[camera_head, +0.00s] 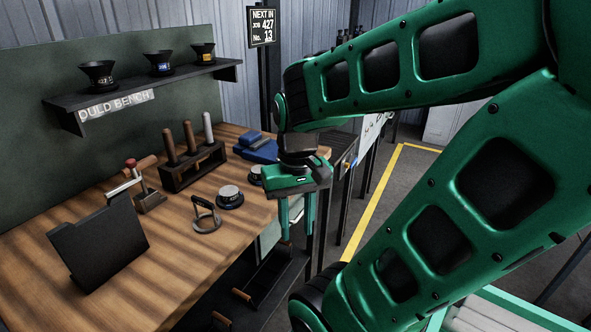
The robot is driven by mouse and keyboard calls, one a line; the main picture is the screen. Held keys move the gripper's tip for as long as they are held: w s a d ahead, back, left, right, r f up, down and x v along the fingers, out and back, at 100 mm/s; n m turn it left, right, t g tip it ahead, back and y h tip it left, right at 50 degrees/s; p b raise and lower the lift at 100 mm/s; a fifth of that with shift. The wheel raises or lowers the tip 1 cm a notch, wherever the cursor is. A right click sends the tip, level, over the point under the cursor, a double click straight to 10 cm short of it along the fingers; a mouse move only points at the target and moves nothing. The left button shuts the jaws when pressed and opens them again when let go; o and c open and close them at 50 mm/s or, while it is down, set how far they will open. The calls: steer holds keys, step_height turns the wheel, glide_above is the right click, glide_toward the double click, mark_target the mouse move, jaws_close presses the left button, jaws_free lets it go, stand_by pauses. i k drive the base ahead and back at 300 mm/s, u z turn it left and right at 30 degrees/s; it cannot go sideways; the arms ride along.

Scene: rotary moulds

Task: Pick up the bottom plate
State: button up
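My gripper (297,220) hangs fingers down over the right edge of the wooden bench (165,275). A metal ring with an upright loop (206,217) lies left of the nearer disc. I cannot tell which of these, if any, is the bottom plate. My gripper touches none of them.
A black upright holder (100,245), a red-knobbed clamp (150,200), a rack of handled tools (192,170) and a blue block (255,148) stand on the bench. A shelf (150,90) bears several black funnel-shaped cups. The front middle of the bench is clear.

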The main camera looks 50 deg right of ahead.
mark_target(254, 177)
steer(key=z, duration=2.1)
steer(key=k, duration=1.05)
steer(key=u, duration=0.9)
steer(key=i, duration=1.1)
steer(key=u, duration=0.05)
